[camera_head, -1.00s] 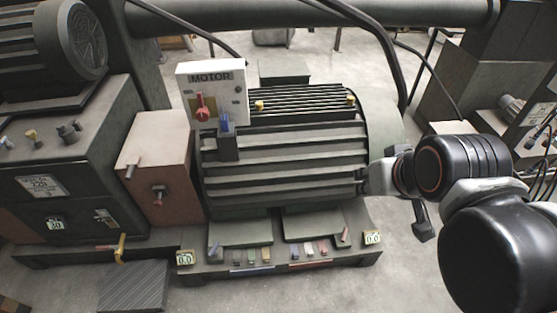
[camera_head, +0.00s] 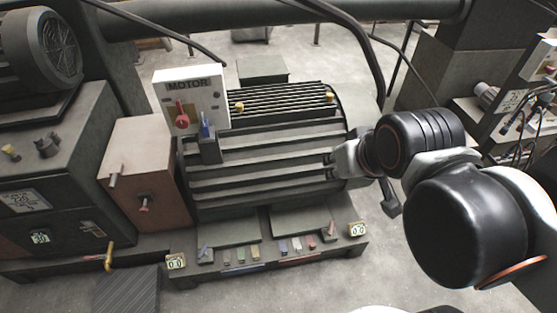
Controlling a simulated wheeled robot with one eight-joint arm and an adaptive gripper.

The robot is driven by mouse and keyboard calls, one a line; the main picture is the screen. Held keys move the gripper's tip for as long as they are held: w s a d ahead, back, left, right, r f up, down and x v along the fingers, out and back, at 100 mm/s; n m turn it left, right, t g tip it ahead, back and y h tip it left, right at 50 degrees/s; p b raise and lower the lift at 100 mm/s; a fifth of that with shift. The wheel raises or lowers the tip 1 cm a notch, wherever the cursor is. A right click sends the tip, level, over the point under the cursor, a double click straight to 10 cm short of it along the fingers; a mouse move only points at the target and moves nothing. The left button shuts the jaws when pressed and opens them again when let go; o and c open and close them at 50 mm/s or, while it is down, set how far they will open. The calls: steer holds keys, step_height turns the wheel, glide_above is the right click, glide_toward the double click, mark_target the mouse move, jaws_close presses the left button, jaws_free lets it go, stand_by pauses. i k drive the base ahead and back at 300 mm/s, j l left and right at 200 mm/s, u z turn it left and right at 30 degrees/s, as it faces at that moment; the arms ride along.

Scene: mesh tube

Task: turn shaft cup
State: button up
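The grey ribbed motor (camera_head: 262,170) lies on its side on a dark base in the middle of the head view. A white box marked MOTOR (camera_head: 190,98) stands at its upper left, with a red knob (camera_head: 181,116) and a blue lever (camera_head: 206,125). My gripper (camera_head: 338,161) reaches in from the right, at the right end of the motor. My wrist and arm hide part of that end. I cannot pick out the shaft cup. I cannot tell whether the gripper touches anything, or whether its fingers are open or shut.
A brown box (camera_head: 146,172) with small handles stands left of the motor. A dark machine (camera_head: 60,190) is further left. Several small coloured tabs and two displays (camera_head: 176,262) line the base front. Black cables hang behind. Another panel with wires (camera_head: 530,105) is at right.

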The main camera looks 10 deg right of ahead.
mark_target(239, 106)
steer(key=i+u, duration=0.35)
steer(key=i, duration=0.55)
